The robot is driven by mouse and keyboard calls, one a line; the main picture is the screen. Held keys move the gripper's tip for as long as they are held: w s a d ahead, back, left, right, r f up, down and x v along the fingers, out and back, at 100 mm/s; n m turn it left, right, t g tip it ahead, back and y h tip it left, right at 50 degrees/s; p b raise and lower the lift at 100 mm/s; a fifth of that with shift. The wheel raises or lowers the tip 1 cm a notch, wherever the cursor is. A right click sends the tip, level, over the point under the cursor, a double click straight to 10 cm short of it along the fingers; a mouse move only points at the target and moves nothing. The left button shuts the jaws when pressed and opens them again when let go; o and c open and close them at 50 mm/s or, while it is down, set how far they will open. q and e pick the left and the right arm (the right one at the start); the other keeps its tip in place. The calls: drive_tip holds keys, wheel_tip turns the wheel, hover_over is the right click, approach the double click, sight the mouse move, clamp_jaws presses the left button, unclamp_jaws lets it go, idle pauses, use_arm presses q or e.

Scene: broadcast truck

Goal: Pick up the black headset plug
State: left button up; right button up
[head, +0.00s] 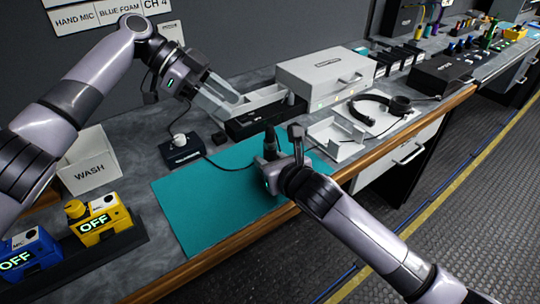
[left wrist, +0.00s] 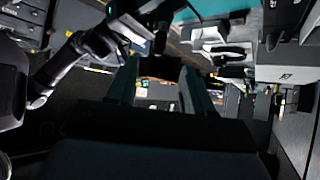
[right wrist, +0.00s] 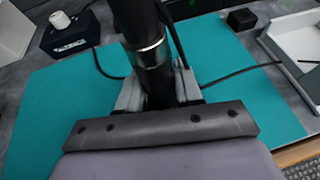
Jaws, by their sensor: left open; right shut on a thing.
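My right gripper (head: 272,168) is shut on a black cylinder (head: 270,142) with a silver ring, low over the teal mat (head: 205,195). In the right wrist view the cylinder (right wrist: 148,50) stands upright between the fingers. Thin black cables run left and right from behind it; I cannot tell whether it is the headset plug, and its lower end is hidden. A black headset (head: 382,110) lies on a white tray at the right. My left gripper (head: 218,100) is open and empty, above the bench near the back.
A black box with a white knob (head: 182,147) sits left of the mat's back edge. Behind are an open tray (head: 262,112) and a grey case (head: 325,75). A white WASH box (head: 88,160) and yellow (head: 100,218) and blue OFF units stand left. The mat's front left is clear.

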use_arm(q)
drive_tip(key=s+d+n+y, duration=0.1)
drive_tip(key=d+n+y, duration=0.1)
drive_tip(key=d+n, duration=0.1)
drive_tip(key=n+t+y, duration=0.6)
drive_tip(key=n+y, duration=0.4)
drive_tip(key=n, duration=1.2)
approach(271, 126)
drive_tip(key=x, duration=0.9)
drive_tip(key=shift+w+a+f, duration=0.1)
drive_tip(key=shift+f, duration=0.25)
clamp_jaws()
